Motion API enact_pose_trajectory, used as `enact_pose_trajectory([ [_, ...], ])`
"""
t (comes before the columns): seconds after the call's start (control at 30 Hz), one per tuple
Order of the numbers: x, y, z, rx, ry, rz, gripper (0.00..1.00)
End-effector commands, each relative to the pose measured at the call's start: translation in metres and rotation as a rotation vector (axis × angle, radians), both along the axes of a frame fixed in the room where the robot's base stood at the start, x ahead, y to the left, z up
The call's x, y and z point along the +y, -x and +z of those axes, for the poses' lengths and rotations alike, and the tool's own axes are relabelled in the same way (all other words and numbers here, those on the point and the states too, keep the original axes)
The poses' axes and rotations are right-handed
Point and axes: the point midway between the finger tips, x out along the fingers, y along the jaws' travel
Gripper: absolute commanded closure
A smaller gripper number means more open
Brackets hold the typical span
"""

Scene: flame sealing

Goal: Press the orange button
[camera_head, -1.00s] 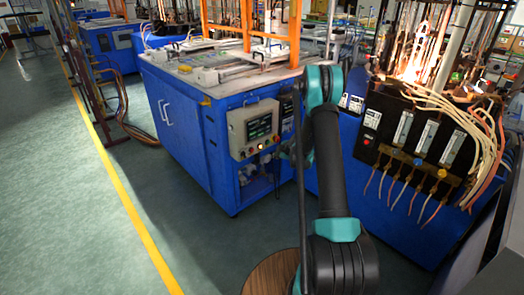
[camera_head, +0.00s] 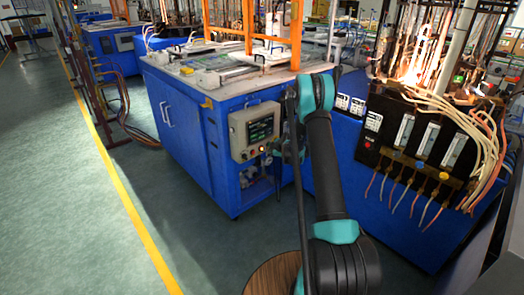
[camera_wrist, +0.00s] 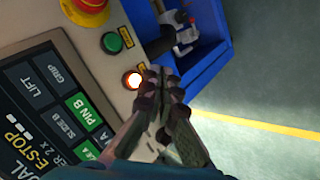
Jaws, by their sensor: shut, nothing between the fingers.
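The orange button (camera_wrist: 133,80) shows in the wrist view on the control panel, with a bright, glowing centre and an orange-red rim. My gripper (camera_wrist: 163,76) is shut and empty, its dark fingertips just right of the button and close to its edge. I cannot tell whether they touch it. In the head view the control box (camera_head: 240,141) hangs on the blue machine's front. My gripper (camera_head: 284,152) is beside its right side, partly hidden by my arm.
A green button (camera_wrist: 111,42) and a red emergency stop on yellow (camera_wrist: 91,5) sit above the orange button. The panel's display (camera_wrist: 45,115) is at the left. A second machine with hoses and gauges (camera_head: 420,140) stands at the right. Green floor (camera_head: 110,220) lies open at the left.

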Motion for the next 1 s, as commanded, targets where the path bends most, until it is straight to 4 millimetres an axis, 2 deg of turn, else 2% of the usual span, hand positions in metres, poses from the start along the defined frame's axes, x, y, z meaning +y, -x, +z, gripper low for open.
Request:
enact_pose_trajectory([
  [0.3, 0.014, -0.020, 0.000, 0.000, 0.001, 0.000, 1.00],
  [1.0, 0.015, -0.022, 0.000, 0.000, 0.001, -0.001, 1.00],
])
